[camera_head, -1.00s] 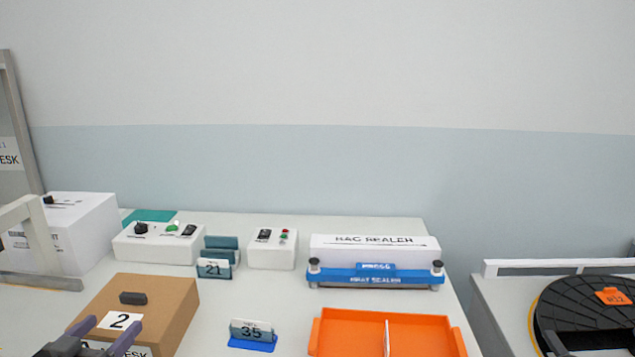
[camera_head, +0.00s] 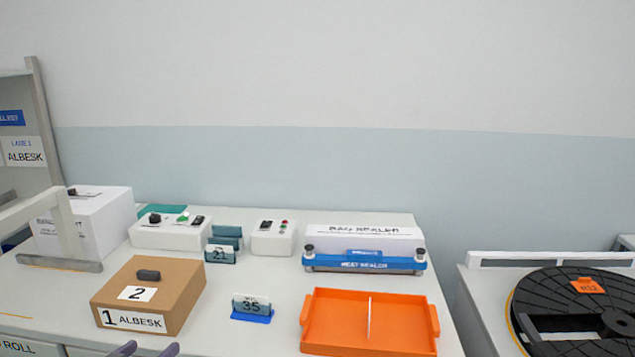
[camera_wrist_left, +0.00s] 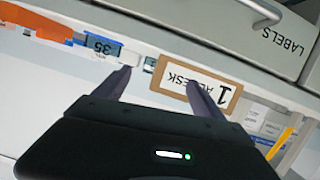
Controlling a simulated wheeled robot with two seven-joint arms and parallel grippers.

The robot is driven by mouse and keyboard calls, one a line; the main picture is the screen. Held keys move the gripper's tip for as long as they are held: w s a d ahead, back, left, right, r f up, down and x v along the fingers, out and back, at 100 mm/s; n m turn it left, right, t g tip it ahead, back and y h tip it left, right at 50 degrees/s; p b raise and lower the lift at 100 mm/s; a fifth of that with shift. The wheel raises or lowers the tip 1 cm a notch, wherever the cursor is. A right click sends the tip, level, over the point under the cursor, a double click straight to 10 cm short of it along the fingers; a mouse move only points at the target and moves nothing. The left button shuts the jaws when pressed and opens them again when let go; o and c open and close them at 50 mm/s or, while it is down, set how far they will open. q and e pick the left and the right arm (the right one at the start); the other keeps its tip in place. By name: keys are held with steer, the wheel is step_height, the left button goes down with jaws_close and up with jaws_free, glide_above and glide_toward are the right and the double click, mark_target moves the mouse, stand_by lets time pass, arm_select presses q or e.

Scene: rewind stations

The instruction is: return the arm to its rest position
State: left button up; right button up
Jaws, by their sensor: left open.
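My left gripper (camera_head: 148,350) shows only its two dark fingertips at the bottom edge of the head view, in front of the table. In the left wrist view its two fingers (camera_wrist_left: 160,85) are spread apart with nothing between them that they touch. A brown box (camera_head: 150,296) marked 2 and "1 ALBESK" stands on the table beyond the fingertips. The box's labelled front (camera_wrist_left: 200,82) also shows in the left wrist view, behind the fingers. My right gripper is in neither view.
An orange tray (camera_head: 338,335) with a divider, a blue stand with card 35 (camera_head: 251,307), and a bag sealer (camera_head: 364,252) are on the table. A black reel (camera_head: 575,298) lies on a station at right. Drawers (camera_wrist_left: 225,28) cross the top of the wrist view.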

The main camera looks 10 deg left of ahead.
arm_select(q)
steer(key=s+d+f+n+g+h+p, duration=0.1)
steer(key=s+d+f+g+p, duration=0.15)
steer(key=d+f, duration=0.6)
steer(key=s+d+f+g+h+p, duration=0.15)
steer(key=d+f+g, duration=0.25)
steer(key=d+f, duration=0.5)
steer(key=s+d+f+g+p, duration=0.1)
steer(key=s+d+f+g, duration=0.3)
steer(key=s, duration=0.5)
steer(key=s+d+f+g+h+p, duration=0.1)
steer(key=s+d+f+g, duration=0.2)
steer(key=s+d+f, duration=0.5)
steer(key=s+d, duration=0.2)
steer(key=shift+s+d+g, duration=0.15)
steer(key=shift+d+g, duration=0.2)
